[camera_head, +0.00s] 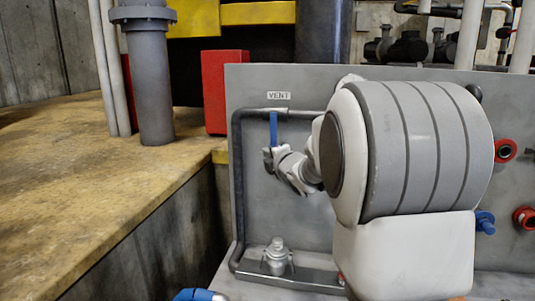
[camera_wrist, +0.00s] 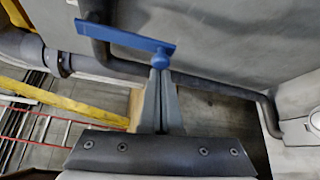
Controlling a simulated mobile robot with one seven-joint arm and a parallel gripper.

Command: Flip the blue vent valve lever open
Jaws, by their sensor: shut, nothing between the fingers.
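The blue vent valve lever (camera_head: 273,128) hangs straight down from the grey pipe below the VENT label (camera_head: 279,95) in the head view. In the wrist view the lever (camera_wrist: 125,40) is a flat blue bar crossing the pipe, with a round blue knob (camera_wrist: 160,60) near its right end. My gripper (camera_head: 268,157) is at the lever's lower end. In the wrist view my gripper (camera_wrist: 160,76) has its fingers together, with nothing between them. The fingertips appear at the knob; I cannot tell whether they touch it. My arm hides part of the panel.
The grey panel (camera_head: 252,180) stands behind the lever, with grey piping (camera_head: 237,190) at its left. Red valve knobs (camera_head: 505,150) and a blue one (camera_head: 485,222) are at the right. A metal fitting (camera_head: 277,257) sits below. A concrete ledge (camera_head: 80,190) lies left.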

